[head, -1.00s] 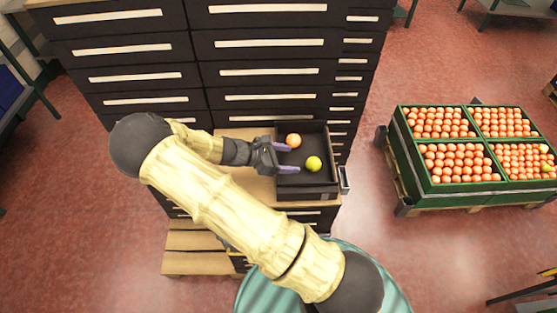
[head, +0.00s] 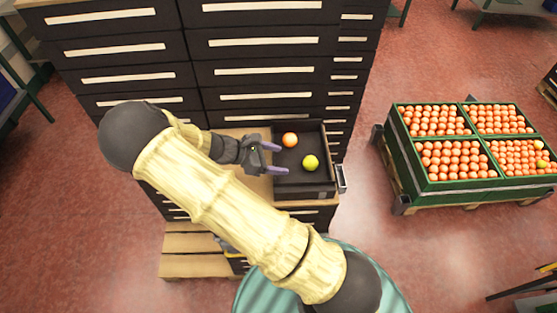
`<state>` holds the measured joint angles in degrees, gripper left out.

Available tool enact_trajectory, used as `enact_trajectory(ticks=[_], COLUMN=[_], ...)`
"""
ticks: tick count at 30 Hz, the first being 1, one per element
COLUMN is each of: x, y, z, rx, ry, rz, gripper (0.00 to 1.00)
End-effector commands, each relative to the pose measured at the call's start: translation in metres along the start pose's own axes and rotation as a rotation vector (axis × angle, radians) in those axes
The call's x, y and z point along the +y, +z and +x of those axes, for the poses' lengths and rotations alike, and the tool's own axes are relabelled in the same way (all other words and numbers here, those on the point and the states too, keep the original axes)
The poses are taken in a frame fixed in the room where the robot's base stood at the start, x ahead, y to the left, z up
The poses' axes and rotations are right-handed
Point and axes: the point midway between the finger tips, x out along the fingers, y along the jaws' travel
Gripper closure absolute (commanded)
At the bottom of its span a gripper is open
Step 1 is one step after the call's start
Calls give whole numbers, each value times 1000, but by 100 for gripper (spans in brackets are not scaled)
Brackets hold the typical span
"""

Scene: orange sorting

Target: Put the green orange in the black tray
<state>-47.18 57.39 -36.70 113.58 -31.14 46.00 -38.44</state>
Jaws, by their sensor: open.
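The green orange (head: 310,162), yellow-green in colour, lies in the black tray (head: 303,188), right of the tray's middle. An ordinary orange (head: 290,140) lies in the same tray, behind and to the left of it. My gripper (head: 277,159) is open, with its two purple fingers pointing right at the tray's left edge. Nothing is between the fingers. The green orange is a short way to the right of the fingertips, apart from them.
The tray stands on a wooden top (head: 248,187) in front of tall dark drawer cabinets (head: 262,75). A green crate (head: 447,187) with several compartments of oranges stands on a pallet at right. Red floor (head: 420,260) is open around it.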

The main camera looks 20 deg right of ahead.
Motion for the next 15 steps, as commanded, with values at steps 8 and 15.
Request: enact_trajectory(ticks=[8, 15], x=[-41, -70], y=[12, 33], z=[0, -24], rx=[336, 604], ry=[-202, -374], rz=[338, 697], gripper=[33, 33])
